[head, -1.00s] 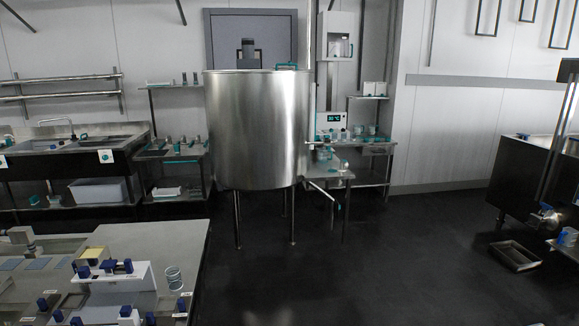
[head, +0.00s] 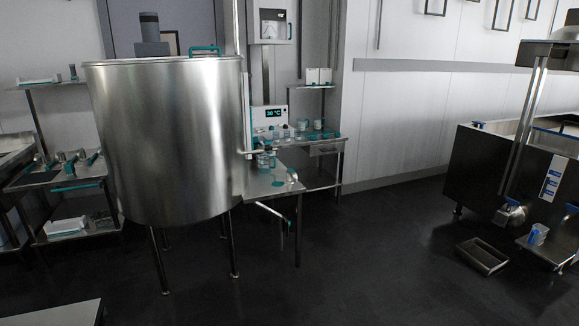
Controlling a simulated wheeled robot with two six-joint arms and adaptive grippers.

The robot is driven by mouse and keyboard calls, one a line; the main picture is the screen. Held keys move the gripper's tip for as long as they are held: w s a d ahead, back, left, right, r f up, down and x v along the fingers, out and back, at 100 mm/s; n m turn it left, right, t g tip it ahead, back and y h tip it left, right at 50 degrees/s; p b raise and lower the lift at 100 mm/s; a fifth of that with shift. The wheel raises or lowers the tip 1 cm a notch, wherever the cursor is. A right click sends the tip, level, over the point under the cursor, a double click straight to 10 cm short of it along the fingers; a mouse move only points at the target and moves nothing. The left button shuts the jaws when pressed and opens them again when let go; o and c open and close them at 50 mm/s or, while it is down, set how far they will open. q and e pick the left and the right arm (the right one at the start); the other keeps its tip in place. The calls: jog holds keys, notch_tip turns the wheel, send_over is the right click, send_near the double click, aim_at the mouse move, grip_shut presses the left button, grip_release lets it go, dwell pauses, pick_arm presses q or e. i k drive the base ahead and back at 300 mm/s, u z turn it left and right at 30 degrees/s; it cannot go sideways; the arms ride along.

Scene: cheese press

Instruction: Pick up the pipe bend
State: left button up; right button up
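Neither of my grippers is in view. Several small metal pipe-like pieces (head: 68,157) with teal parts lie on the steel side table (head: 40,178) at the left. They are too small for me to tell which, if any, is the pipe bend. A large steel vat (head: 170,140) on legs stands right of that table.
A shelf unit (head: 325,146) with cups and a display box (head: 270,118) stands behind. At the right are a dark-sided tank (head: 480,180) and a floor tray (head: 483,256). A bench corner (head: 60,314) shows at lower left. The middle floor is clear.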

aim_at(290, 172)
jog(key=u, duration=0.1)
jog(key=i, duration=2.3)
jog(key=u, duration=0.3)
